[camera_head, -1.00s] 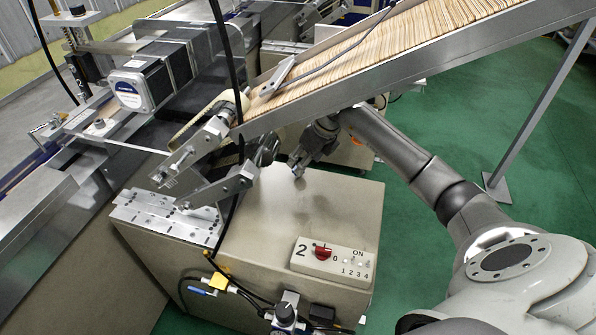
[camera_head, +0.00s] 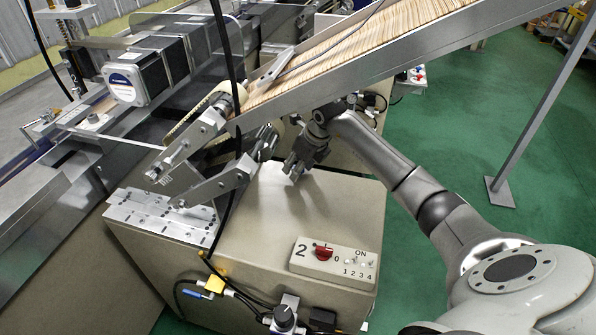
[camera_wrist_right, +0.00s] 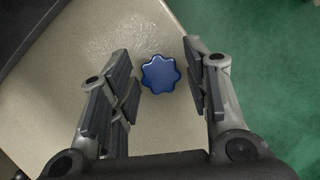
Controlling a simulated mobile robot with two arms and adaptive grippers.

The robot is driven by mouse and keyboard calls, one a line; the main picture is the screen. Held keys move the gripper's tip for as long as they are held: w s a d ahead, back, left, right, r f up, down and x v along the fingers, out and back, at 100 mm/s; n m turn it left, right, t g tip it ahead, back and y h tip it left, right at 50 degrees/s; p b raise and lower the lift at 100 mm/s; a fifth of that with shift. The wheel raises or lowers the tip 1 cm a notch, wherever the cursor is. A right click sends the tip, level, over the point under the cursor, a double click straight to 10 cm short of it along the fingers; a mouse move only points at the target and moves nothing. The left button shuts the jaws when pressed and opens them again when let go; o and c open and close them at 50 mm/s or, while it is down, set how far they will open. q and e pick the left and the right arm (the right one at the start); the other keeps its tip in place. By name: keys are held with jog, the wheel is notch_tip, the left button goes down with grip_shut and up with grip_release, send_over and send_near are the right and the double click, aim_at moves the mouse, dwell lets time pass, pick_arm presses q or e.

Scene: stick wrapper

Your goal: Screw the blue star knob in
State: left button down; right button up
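The blue star knob (camera_wrist_right: 161,74) shows in the right wrist view, against the beige machine housing. It lies between the two fingers of my right gripper (camera_wrist_right: 158,88), a little nearer the right finger, with visible gaps on both sides. The right gripper is open and holds nothing. In the head view my right gripper (camera_head: 292,172) points down over the far part of the beige housing (camera_head: 270,215), below the stick chute. The knob cannot be made out in the head view. Its stem and hole are hidden. My left gripper is not in view.
The sloped chute full of wooden sticks (camera_head: 360,50) runs just above my right wrist. Metal clamp arms (camera_head: 215,185) and a hanging black cable (camera_head: 232,130) stand left of the gripper. A switch panel (camera_head: 333,262) is on the housing's near side. Green floor lies right.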

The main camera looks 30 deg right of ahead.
jog(key=c, duration=0.6)
jog(key=shift+c, duration=0.2)
jog(key=shift+r, duration=0.1)
jog(key=shift+r+p, duration=0.4)
jog(key=shift+r, duration=0.05)
notch_tip(320, 180, up, 3)
jog(key=shift+r+p, duration=0.15)
jog(key=shift+p, duration=1.05)
jog(key=s+d, duration=0.1)
jog(key=s, duration=0.4)
jog(key=s+d+b, duration=0.1)
jog(key=s, duration=0.4)
jog(key=s+d+f, duration=0.1)
jog(key=s+d, duration=0.1)
jog(key=s, duration=0.3)
jog(key=shift+b, duration=0.35)
jog(key=shift+s+d+r+p, duration=0.15)
jog(key=shift+s+p, duration=0.15)
jog(key=shift+p, duration=0.3)
jog(key=shift+s+d+p, duration=0.15)
jog(key=shift+s+p, duration=0.5)
jog(key=shift+s, duration=0.2)
